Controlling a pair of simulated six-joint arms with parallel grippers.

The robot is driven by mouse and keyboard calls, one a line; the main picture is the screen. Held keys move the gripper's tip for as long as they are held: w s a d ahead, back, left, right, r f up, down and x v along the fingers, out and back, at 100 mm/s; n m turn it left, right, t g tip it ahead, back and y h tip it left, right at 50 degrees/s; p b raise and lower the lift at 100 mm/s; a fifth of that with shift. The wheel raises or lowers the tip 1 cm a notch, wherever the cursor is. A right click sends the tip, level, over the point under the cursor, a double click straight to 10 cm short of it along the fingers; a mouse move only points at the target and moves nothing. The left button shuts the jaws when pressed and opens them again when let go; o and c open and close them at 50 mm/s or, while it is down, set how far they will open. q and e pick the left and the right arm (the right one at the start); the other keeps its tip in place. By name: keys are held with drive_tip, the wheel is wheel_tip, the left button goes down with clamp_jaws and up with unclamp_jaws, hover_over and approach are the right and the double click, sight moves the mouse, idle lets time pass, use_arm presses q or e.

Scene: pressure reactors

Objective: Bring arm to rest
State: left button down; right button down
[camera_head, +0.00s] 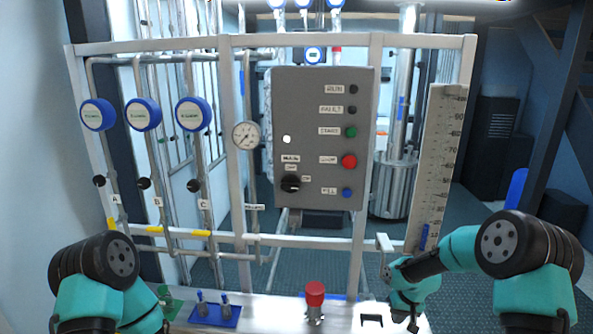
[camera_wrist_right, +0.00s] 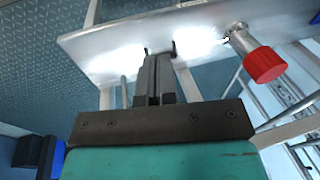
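My right arm comes in from the right in the head view. Its wrist is folded down over the right end of the bench, and its gripper (camera_head: 412,318) shows only as a small dark part at the lower edge. In the right wrist view the right gripper (camera_wrist_right: 155,62) has its two dark fingers close together with nothing visible between them. A small dark bracket on the bench appears just beyond the fingertips. Of my left arm, only teal and black links show at the lower left; its gripper is not in view.
A grey control panel (camera_head: 320,190) hangs on the pipe frame, with gauges and valves to its left. A red-capped fitting (camera_head: 315,293) stands on the bench (camera_head: 270,308); it also shows in the wrist view (camera_wrist_right: 264,65). A blue tray (camera_head: 215,316) holds small parts. A tall ruler (camera_head: 437,150) stands right.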

drive_tip(key=s+a+f, duration=0.3)
drive_tip(key=s+f, duration=0.1)
drive_tip(key=s, duration=0.5)
drive_tip(key=s+a+f+y, duration=0.1)
drive_tip(key=s+a+f, duration=0.2)
drive_tip(key=s, duration=0.6)
drive_tip(key=s+a+f+m, duration=0.1)
drive_tip(key=s+a+f, duration=0.2)
drive_tip(key=s+f, duration=0.4)
drive_tip(key=s, duration=0.3)
drive_tip(key=shift+a+f, duration=0.2)
drive_tip(key=shift+a, duration=0.05)
